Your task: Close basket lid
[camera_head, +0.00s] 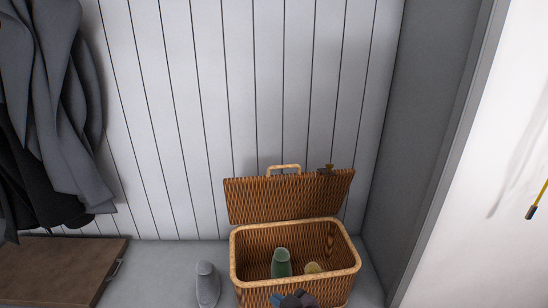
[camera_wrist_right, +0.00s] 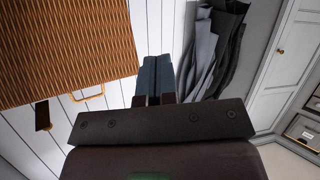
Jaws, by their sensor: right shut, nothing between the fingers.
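The brown wicker basket (camera_head: 345,278) stands on the grey bench. Its lid (camera_head: 285,200) is open, raised up behind the basket near the wall panelling. The lid also shows at the upper left of the right wrist view (camera_wrist_right: 60,50). My right gripper (camera_head: 277,299) is at the bottom of the head view, in front of the basket's front rim. In the wrist view its blue fingers (camera_wrist_right: 155,78) are together and empty, apart from the lid. My left gripper is not in view.
A green container (camera_head: 281,264) and a yellowish item (camera_head: 313,268) are inside the basket. A grey rounded object (camera_head: 206,284) stands left of the basket. A brown board (camera_head: 65,265) lies further left, below hanging coats (camera_head: 60,100). A grey side wall (camera_head: 415,130) is close on the right.

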